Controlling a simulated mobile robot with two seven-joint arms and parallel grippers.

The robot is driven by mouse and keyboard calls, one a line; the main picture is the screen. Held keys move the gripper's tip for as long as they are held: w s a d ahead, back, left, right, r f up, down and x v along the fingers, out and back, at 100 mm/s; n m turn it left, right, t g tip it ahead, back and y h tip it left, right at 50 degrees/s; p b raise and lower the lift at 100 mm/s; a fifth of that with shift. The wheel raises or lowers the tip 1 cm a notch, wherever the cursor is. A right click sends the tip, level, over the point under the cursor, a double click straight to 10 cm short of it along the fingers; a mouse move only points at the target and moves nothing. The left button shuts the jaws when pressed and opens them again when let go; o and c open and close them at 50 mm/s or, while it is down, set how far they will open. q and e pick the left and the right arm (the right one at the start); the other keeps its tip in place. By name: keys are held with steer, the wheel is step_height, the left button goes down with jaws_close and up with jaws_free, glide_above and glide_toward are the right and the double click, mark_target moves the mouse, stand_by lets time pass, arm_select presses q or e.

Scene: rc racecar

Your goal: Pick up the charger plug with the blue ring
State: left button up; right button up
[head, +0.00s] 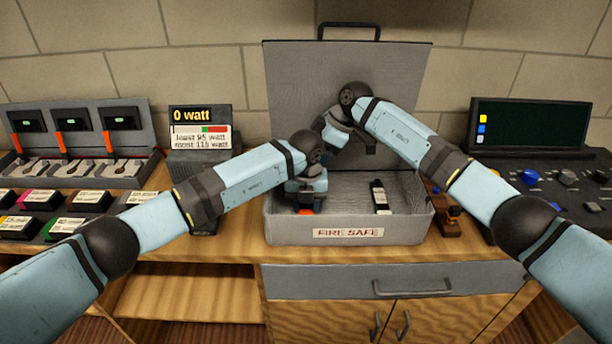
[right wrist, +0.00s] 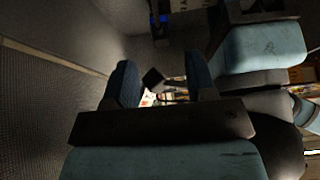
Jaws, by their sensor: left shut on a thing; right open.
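My left gripper (head: 304,204) is low inside the left part of the open metal safe box (head: 347,220). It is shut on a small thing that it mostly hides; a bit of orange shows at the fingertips. My right gripper (head: 333,136) is above the box near its raised lid, partly hidden by its own wrist. In the right wrist view its two fingers (right wrist: 163,85) are apart, with a small dark block beyond them.
Three charging bays (head: 70,150) with orange parts and several batteries (head: 45,203) are at left. A wattage display (head: 200,125) reads 0 watt. A brown stand with blue bits (head: 450,215) is right of the box.

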steer(key=x, duration=0.5)
steer(key=shift+s+d+f, duration=0.1)
steer(key=shift+f, duration=0.4)
jaws_close()
